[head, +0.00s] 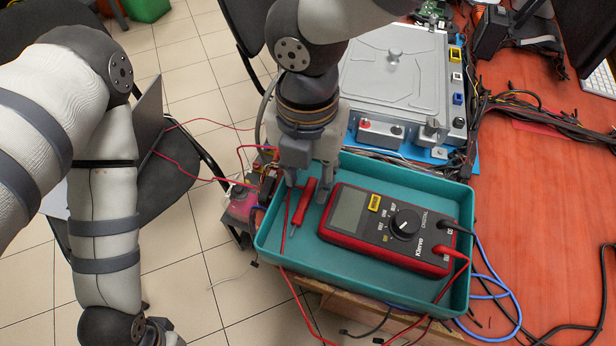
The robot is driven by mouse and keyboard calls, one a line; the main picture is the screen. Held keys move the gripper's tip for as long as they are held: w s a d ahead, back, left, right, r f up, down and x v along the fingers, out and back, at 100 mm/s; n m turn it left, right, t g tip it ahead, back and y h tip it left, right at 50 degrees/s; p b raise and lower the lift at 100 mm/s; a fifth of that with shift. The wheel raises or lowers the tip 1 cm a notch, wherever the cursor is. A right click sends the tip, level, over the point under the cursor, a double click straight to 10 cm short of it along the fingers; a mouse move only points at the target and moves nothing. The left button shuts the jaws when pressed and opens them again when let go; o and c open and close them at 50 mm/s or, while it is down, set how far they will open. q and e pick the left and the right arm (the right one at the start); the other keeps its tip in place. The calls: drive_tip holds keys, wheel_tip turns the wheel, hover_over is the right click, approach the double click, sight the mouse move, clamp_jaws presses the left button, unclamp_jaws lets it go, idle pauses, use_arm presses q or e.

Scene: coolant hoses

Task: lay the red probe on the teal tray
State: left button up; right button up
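The teal tray (285,262) sits at the left end of the red-brown bench. The red probe (304,203) is in the tray's left part, over its floor, with its thin tip pointing toward the front. My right gripper (308,190) points down over the tray's back left. Its two fingers stand apart, one on each side of the probe's upper end, with visible gaps. The probe appears to lie on the tray floor; exact contact is hard to tell. My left arm hangs at the left, and its fingers are outside the picture.
A red and grey multimeter (390,228) fills the tray's middle and right, with red and black leads plugged in. A silver metal box (395,85) stands behind the tray. Loose cables (530,112) lie on the bench; red and blue leads hang around the tray.

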sight(308, 192)
wheel_tip(308, 192, up, 12)
drive_tip(key=shift+f+p, duration=0.15)
drive_tip(key=shift+p, duration=0.3)
drive_tip(key=shift+f, duration=0.1)
idle(0.3)
